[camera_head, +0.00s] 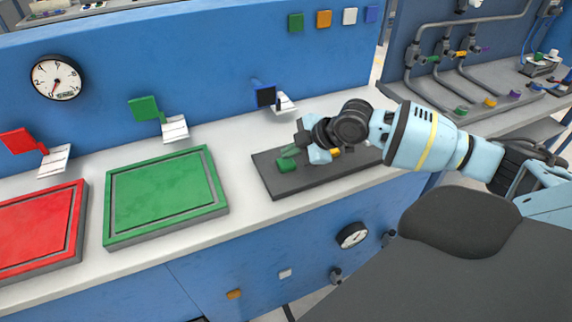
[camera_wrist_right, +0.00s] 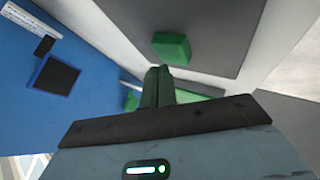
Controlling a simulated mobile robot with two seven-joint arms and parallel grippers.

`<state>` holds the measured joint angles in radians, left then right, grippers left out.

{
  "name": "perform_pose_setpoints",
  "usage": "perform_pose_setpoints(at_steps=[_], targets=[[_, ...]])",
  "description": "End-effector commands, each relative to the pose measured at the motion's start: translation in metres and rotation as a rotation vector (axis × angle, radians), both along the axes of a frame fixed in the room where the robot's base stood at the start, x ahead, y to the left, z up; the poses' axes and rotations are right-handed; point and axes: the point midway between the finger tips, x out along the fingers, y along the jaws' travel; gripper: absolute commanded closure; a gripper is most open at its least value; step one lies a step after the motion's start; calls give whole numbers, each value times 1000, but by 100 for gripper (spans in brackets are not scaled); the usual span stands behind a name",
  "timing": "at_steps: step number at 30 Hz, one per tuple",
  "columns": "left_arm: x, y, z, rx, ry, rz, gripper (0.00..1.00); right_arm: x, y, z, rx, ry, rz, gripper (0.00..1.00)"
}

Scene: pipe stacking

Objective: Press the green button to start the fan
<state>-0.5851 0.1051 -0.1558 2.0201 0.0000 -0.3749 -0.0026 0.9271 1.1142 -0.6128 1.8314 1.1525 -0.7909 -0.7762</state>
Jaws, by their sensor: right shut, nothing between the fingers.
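The green button (camera_head: 287,166) sits at the left part of a dark grey panel (camera_head: 290,185) on the white counter. In the right wrist view the button (camera_wrist_right: 171,47) appears just past the fingertips, on the grey panel. My right gripper (camera_head: 293,150) is shut and empty, its fingers close over the green button. In the right wrist view the closed fingers (camera_wrist_right: 158,70) look dark green, and a small gap shows between them and the button. Whether the tips touch it cannot be told from the head view. My left gripper is not in view. The fan is not clearly visible.
An orange button (camera_head: 335,152) is on the same panel, partly behind my right gripper. A green tray (camera_head: 110,238) and a red tray (camera_head: 78,235) lie on the counter to the left. The blue back wall carries a round gauge (camera_head: 56,77).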

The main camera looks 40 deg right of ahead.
Motion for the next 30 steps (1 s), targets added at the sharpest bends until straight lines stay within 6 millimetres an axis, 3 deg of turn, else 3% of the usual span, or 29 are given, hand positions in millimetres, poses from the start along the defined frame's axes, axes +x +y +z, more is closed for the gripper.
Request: perform_pose_setpoints(at_steps=[30], targets=[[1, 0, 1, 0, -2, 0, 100, 0, 0, -9, 0, 0, 0, 100]])
